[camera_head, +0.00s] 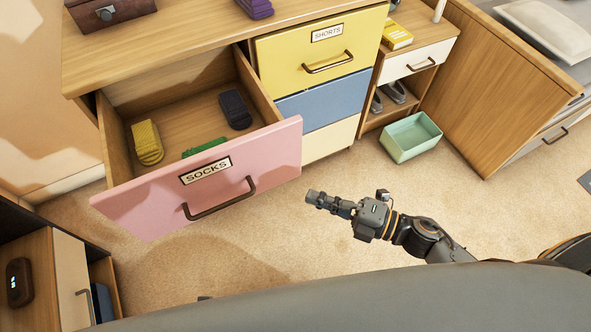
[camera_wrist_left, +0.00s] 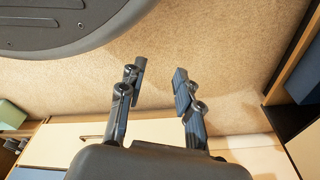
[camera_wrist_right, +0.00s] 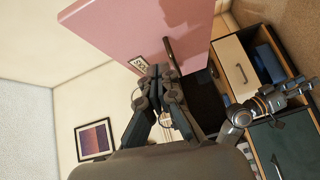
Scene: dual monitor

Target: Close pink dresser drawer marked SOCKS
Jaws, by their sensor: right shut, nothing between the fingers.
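The pink SOCKS drawer (camera_head: 245,157) is pulled far out of the wooden dresser (camera_head: 180,35), with a dark handle (camera_head: 220,203) on its front. It holds yellow (camera_head: 146,142), dark blue (camera_head: 235,108) and green (camera_head: 204,147) folded socks. My right gripper (camera_head: 310,197) is shut and empty, just right of the drawer front and apart from it in the head view. In the right wrist view the pink front (camera_wrist_right: 140,40) and its handle (camera_wrist_right: 172,56) lie beyond the fingers (camera_wrist_right: 158,72). My left gripper (camera_wrist_left: 158,78) is open and empty above the carpet in the left wrist view.
The yellow SHORTS drawer (camera_head: 320,49) and a blue drawer (camera_head: 323,96) beside it are shut. A mint bin (camera_head: 410,136) stands on the carpet by a nightstand (camera_head: 420,45). A low cabinet (camera_head: 70,275) stands at lower left. Carpet before the drawer is clear.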

